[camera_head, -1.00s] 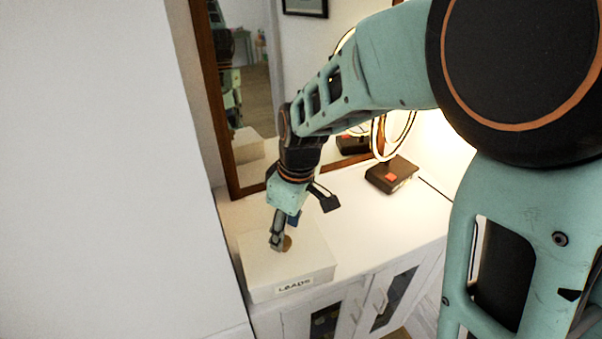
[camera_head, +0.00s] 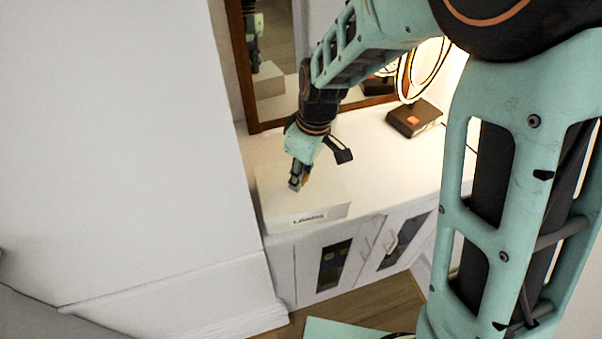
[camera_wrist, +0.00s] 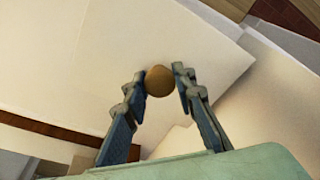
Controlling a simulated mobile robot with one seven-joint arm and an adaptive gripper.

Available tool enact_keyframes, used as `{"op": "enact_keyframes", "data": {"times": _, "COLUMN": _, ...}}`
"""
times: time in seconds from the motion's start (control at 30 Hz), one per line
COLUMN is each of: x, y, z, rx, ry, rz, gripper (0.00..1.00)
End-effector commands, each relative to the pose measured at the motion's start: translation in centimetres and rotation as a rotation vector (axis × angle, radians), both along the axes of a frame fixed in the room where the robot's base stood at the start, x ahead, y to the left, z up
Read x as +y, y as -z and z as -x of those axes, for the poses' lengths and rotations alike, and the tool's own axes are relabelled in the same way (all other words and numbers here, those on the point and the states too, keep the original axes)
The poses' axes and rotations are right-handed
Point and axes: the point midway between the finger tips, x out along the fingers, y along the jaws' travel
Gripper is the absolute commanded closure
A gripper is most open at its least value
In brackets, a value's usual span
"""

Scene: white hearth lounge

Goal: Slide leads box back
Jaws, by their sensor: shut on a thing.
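The leads box (camera_head: 328,191) is a low white box with a "LEADS" label on its front face. It sits on the white cabinet top (camera_head: 385,160), close to the front edge and beside the white wall at left. A round brown knob (camera_wrist: 159,82) stands on the box's lid. My gripper (camera_head: 296,184) reaches down from above with its fingertips at the knob. In the wrist view the two fingers (camera_wrist: 160,74) are on either side of the knob, shut on it. The fingers partly hide the knob in the head view.
A lamp with glowing rings stands on a dark base (camera_head: 414,118) at the back right of the cabinet top. A wood-framed mirror (camera_head: 247,75) stands behind. Glass-fronted doors (camera_head: 336,265) are below. The cabinet top right of the box is clear.

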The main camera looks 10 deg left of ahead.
Motion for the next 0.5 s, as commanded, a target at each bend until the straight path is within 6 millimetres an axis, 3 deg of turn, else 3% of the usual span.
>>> {"op": "enact_keyframes", "data": {"times": 0.1, "x": 0.0, "y": 0.0, "z": 0.0, "rx": 0.000, "ry": 0.000, "rz": 0.000, "gripper": 1.00}}
{"op": "enact_keyframes", "data": {"times": 0.5, "x": 0.5, "y": -0.1, "z": -1.0, "rx": -0.001, "ry": 0.000, "rz": -0.001, "gripper": 1.00}}
